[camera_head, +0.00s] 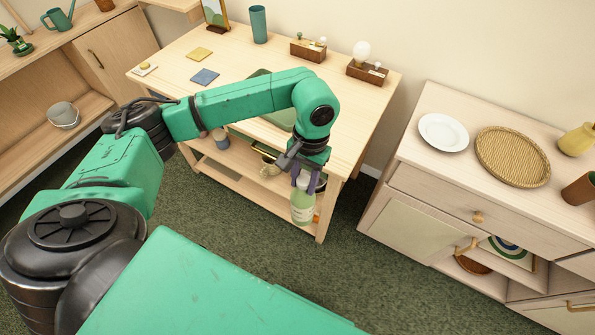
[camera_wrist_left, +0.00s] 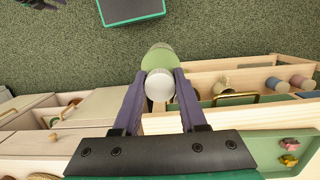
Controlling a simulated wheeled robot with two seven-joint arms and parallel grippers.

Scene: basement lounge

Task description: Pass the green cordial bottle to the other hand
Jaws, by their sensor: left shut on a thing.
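The green cordial bottle (camera_head: 303,207) has a pale green body and a white cap. It hangs upright in the head view, in front of the table's right front leg and above the green carpet. My left gripper (camera_head: 308,182) is shut on its upper part, with the arm reaching in from the left. In the left wrist view the white cap (camera_wrist_left: 159,85) sits between the two purple fingers of my left gripper (camera_wrist_left: 160,98), with the green body beyond it.
A wooden table (camera_head: 225,49) with a lower shelf stands behind the bottle. A cabinet (camera_head: 419,190) on the right bears a white plate (camera_head: 443,132) and a woven tray (camera_head: 512,157). Open carpet (camera_head: 350,262) lies between my body and the furniture.

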